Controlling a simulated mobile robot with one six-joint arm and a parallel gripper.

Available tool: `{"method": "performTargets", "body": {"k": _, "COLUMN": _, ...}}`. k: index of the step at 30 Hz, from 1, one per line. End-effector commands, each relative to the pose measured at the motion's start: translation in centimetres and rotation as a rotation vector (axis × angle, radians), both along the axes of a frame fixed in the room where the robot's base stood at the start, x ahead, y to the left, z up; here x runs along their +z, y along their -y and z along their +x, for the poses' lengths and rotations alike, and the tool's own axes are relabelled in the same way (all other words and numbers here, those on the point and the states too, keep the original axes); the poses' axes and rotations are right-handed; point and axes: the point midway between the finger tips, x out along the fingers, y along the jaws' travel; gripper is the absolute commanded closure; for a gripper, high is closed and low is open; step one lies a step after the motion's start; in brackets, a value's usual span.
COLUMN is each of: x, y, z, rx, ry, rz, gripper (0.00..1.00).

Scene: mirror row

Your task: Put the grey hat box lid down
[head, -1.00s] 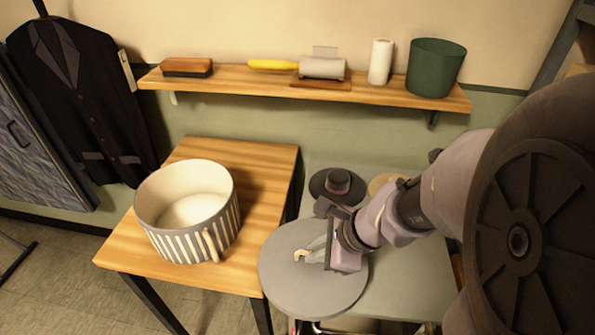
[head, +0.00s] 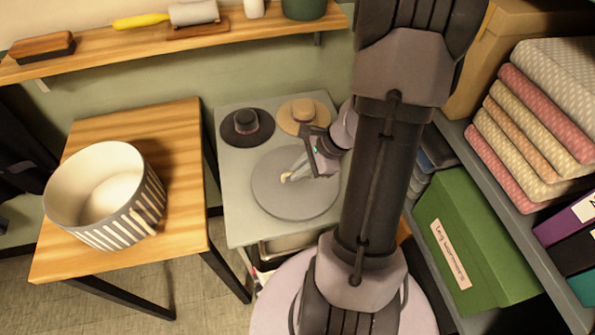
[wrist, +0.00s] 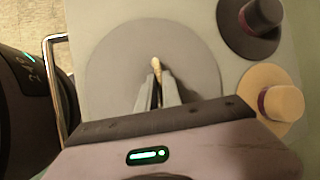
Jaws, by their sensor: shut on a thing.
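The grey hat box lid (head: 305,207) is a flat round disc with a small pale handle at its centre. My gripper (head: 289,176) is shut on that handle, and the wrist view shows the fingertips (wrist: 157,78) around it. The lid lies level over the grey table top (head: 236,226), in front of the two hats. I cannot tell whether it touches the table. The open hat box (head: 122,238), cream inside with grey and white stripes, stands on the wooden table to the left, without a lid.
A black hat (head: 246,124) and a tan hat (head: 303,113) sit at the back of the grey table, close to the lid. A wall shelf (head: 110,43) runs behind. At right, a shelf unit holds a green box (head: 475,240) and folded cloths (head: 540,110).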

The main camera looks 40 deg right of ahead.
Motion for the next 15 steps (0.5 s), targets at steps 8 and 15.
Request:
{"method": "performTargets", "body": {"k": 8, "x": -0.11, "y": 0.00, "z": 0.03, "rx": 0.001, "ry": 0.001, "rz": -0.002, "gripper": 1.00}}
{"method": "performTargets", "body": {"k": 15, "x": -0.02, "y": -0.01, "z": 0.03, "rx": 0.001, "ry": 0.001, "rz": -0.002, "gripper": 0.69}}
